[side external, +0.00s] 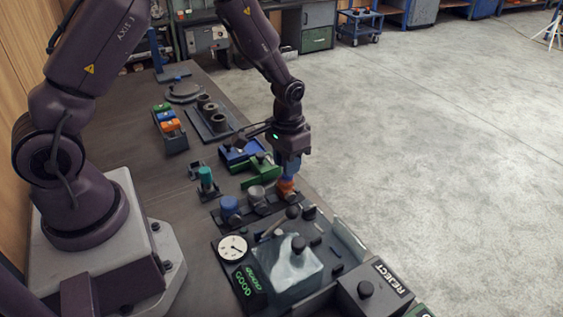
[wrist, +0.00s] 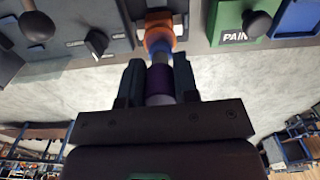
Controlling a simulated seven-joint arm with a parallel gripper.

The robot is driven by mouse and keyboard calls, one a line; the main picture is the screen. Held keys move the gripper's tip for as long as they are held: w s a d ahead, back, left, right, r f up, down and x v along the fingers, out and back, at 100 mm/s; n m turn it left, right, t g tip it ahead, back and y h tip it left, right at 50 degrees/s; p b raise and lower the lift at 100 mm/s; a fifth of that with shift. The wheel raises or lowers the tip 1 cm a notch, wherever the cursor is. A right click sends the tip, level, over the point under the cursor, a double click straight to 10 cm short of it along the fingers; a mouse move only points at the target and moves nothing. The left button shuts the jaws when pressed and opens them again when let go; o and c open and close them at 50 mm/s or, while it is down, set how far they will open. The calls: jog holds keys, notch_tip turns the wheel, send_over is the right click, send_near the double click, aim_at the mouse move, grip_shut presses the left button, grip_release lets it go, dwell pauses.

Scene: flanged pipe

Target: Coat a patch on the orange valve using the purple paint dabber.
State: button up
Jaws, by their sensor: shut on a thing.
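The orange valve (side external: 287,188) stands at the right end of a dark rack on the bench, and it shows at the top middle of the wrist view (wrist: 158,28). My gripper (side external: 290,168) is right above it, pointing down. In the wrist view my gripper (wrist: 157,72) is shut on the purple paint dabber (wrist: 159,82). The dabber's far end points at the orange valve and overlaps its near side in the picture. I cannot tell whether they touch. A blue tint shows between them. Any paint patch on the valve is too small to make out.
A green tray (side external: 262,172) marked PAINT in the wrist view lies close by, with a blue tray (side external: 238,153) behind. A gauge (side external: 232,247) and a REJECT bin (side external: 370,292) stand in front.

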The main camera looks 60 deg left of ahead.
jog(key=shift+w+r, duration=0.25)
jog(key=shift+r, duration=1.1)
jog(key=shift+w+r, duration=0.25)
jog(key=shift+r, duration=1.05)
jog(key=shift+w+r, duration=0.25)
jog(key=shift+r, duration=1.1)
jog(key=shift+f, duration=0.1)
jog(key=shift+f, duration=3.8)
jog(key=shift+s+f, duration=0.1)
jog(key=shift+s, duration=0.2)
jog(key=shift+w+r, duration=0.15)
jog(key=shift+r, duration=1.85)
jog(key=shift+w+r, duration=0.15)
jog(key=shift+r, duration=1.8)
